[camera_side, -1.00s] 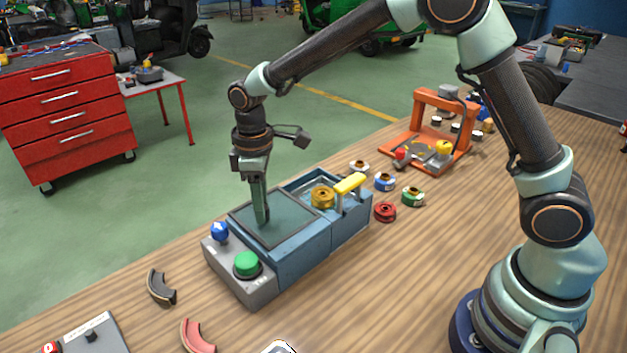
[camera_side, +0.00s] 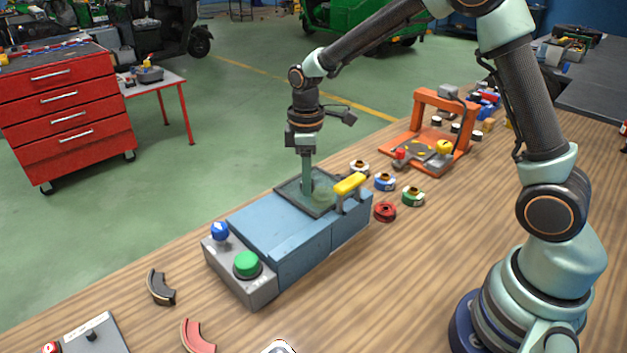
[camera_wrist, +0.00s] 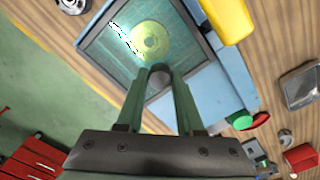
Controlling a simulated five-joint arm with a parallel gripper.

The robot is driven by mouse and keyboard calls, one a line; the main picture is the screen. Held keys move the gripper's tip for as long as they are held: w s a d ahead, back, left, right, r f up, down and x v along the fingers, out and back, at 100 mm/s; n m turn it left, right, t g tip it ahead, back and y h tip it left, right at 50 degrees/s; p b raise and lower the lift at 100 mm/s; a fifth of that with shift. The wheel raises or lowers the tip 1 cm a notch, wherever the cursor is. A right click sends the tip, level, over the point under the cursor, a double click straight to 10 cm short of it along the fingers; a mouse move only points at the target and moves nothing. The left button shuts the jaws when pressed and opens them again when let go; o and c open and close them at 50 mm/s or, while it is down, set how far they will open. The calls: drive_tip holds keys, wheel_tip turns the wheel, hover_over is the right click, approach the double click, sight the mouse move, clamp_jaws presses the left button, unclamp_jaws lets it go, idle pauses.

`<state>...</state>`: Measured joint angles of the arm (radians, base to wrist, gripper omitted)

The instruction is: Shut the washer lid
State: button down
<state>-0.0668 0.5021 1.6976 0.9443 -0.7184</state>
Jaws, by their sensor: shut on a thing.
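The washer (camera_side: 285,228) is a blue box on the wooden bench in the side view. Its lid (camera_side: 290,191), a dark-framed see-through panel, lies flat over the washer's right-hand end, by the yellow handle (camera_side: 350,184). My gripper (camera_side: 307,203) points down onto the lid. In the wrist view my fingers (camera_wrist: 160,85) are shut on the lid's grey knob (camera_wrist: 160,76). Whether the lid's far edge touches a stop cannot be told.
A green button (camera_side: 246,264) and a blue knob (camera_side: 219,231) are on the washer's left end. An orange press frame (camera_side: 437,125) stands behind.

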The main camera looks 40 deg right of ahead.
drive_tip(key=shift+d, duration=0.8)
drive_tip(key=c, duration=0.5)
unclamp_jaws()
drive_tip(key=shift+c, duration=0.2)
wheel_tip(320, 180, up, 12)
drive_tip(key=shift+r, duration=0.15)
